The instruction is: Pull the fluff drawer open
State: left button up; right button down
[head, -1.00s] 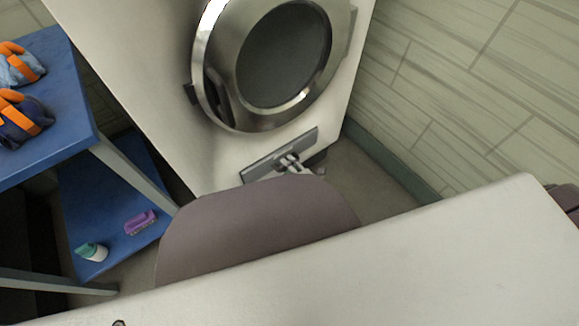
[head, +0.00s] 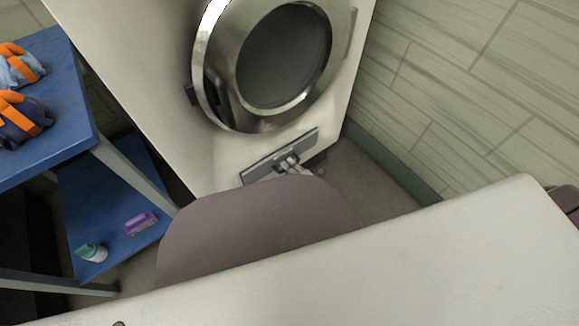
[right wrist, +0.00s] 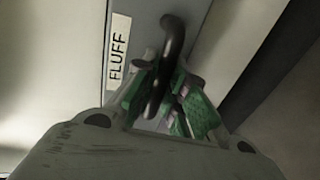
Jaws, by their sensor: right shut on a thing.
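The fluff drawer (head: 262,168) is a grey strip low on the white machine's front, below the round door. No clear gap shows around it. In the right wrist view its grey front (right wrist: 148,18) carries a white "FLUFF" label (right wrist: 118,52) and a dark curved handle (right wrist: 166,62). My right gripper (head: 289,161) is at the drawer front. In the right wrist view its green-padded fingers (right wrist: 172,98) are shut on the handle, one to each side. My left gripper is not in view.
The white machine (head: 150,85) has a round metal-rimmed door (head: 222,118) above the drawer. A blue two-level shelf (head: 75,140) with orange-strapped bags (head: 22,118), a purple brush (head: 140,223) and a bottle (head: 92,252) stands left. A tiled wall (head: 480,90) is right, with bare floor before it.

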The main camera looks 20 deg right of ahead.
pick_arm(q)
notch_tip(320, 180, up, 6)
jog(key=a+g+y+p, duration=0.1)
jog(key=p, duration=0.3)
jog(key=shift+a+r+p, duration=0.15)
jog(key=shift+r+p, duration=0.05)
jog(key=shift+p, duration=0.1)
pick_arm(e)
jog(key=f+v, duration=0.3)
jog(key=v, duration=1.4)
jog(key=shift+s+d+f, duration=0.15)
jog(key=shift+s+d, duration=0.05)
jog(key=shift+s, duration=0.3)
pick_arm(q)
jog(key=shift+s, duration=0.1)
pick_arm(e)
jog(key=c, duration=1.5)
grip_release()
jog(key=shift+o, duration=0.2)
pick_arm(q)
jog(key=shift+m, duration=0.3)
pick_arm(e)
jog(key=shift+s, duration=0.15)
jog(key=v, duration=1.1)
jog(key=shift+s, duration=0.35)
jog(key=shift+d, duration=0.15)
